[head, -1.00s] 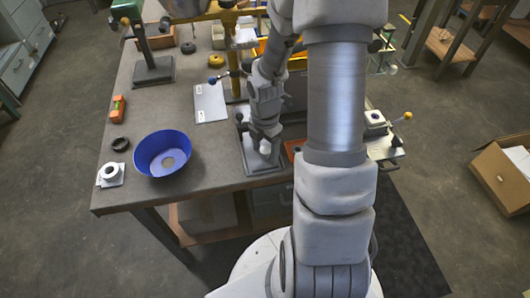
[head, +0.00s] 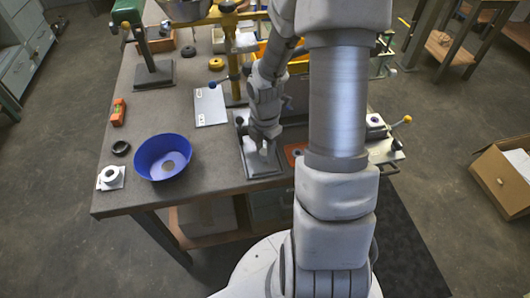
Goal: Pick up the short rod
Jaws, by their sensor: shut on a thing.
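My gripper (head: 263,143) is low over a dark grey plate fixture (head: 258,166) near the front of the bench. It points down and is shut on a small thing. The short rod is not clearly seen; my fingers and wrist cover most of what is between the jaws, and the picture is too small to tell its shape there.
A blue bowl (head: 163,157) stands left of my gripper, with a white ring part (head: 110,177) and a black ring (head: 121,148) beside it. A pale sheet (head: 210,106) lies behind.

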